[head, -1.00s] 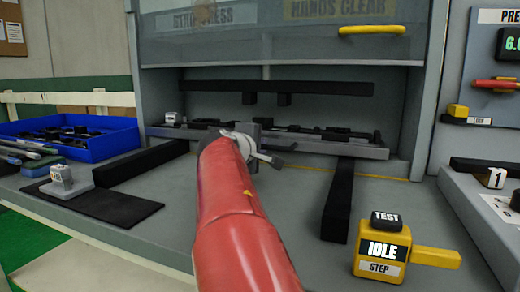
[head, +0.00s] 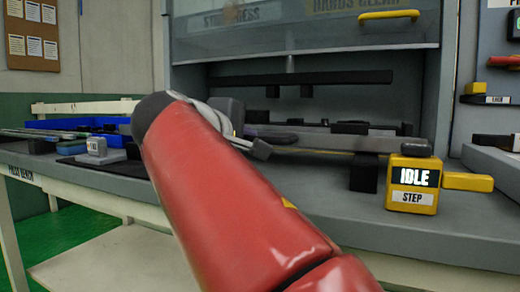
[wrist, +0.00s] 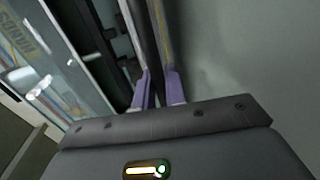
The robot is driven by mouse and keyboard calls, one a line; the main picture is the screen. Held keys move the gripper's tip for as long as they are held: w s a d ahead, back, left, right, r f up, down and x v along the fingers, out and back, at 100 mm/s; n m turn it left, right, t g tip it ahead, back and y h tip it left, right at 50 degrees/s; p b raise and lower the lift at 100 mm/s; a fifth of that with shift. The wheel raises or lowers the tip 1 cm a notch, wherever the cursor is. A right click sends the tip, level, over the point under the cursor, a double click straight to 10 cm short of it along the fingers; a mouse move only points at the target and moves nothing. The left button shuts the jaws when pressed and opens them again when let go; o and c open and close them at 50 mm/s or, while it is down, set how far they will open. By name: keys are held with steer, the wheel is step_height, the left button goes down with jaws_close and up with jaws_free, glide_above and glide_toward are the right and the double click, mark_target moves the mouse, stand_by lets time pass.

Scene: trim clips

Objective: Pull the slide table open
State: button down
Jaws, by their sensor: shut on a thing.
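The slide table (head: 385,145) is a grey slab with dark parts on it, low inside the press opening in the head view. Its right end sits over a black rail (head: 363,175), whose near end shows in front of it. My red arm hides its left part. My gripper is mostly hidden behind the arm in the head view. In the wrist view my gripper (wrist: 158,85) shows two purple fingers, shut on a narrow dark bar at the slide table's front, seemingly its handle; the contact is hard to make out.
A yellow box (head: 412,182) marked IDLE and STEP stands on the bench, right of the rail. A blue tray (head: 75,125) and a small grey block (head: 97,147) lie at the left. A black bar (head: 340,77) hangs above the slide table. A raised guard with a yellow handle (head: 388,15) is above.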

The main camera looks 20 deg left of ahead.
steer(key=shift+s, duration=0.4)
steer(key=c, duration=1.5)
jaws_free()
steer(key=shift+v, duration=3.85)
steer(key=shift+s, duration=0.1)
